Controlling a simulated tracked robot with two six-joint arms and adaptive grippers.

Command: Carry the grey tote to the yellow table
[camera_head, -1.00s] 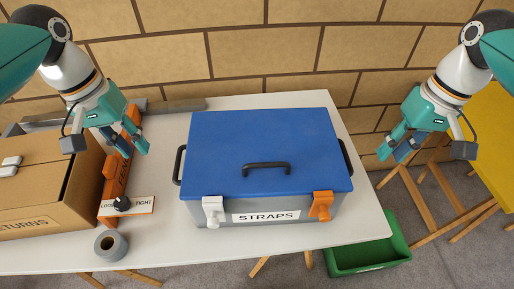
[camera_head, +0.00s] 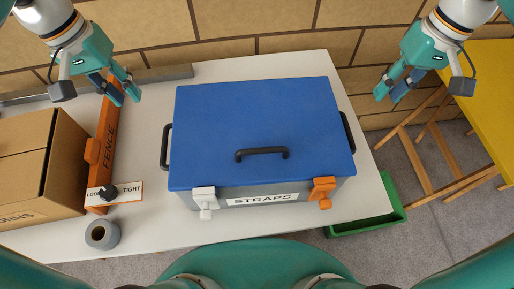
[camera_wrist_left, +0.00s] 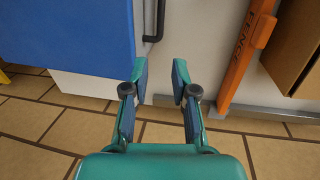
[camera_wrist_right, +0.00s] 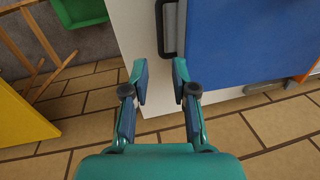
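The grey tote (camera_head: 218,203) stands on the white table with its blue lid (camera_head: 262,120) shut, a black handle on top and a black handle on each short side. Its front has a STRAPS label, a white latch (camera_head: 204,197) and an orange latch (camera_head: 322,190). The yellow table (camera_head: 490,100) is at the right edge. My left gripper (camera_head: 125,92) is open and empty, left of and beyond the tote. My right gripper (camera_head: 388,90) is open and empty, right of the tote. Side handles show in the left wrist view (camera_wrist_left: 155,25) and right wrist view (camera_wrist_right: 168,30).
An orange FENCE clamp (camera_head: 103,150) with a LOOSE/TIGHT plate lies left of the tote. A cardboard box (camera_head: 65,165) and tape roll (camera_head: 102,234) are also there. A green bin (camera_head: 385,222) sits on the floor between the tables. The brick wall is close behind.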

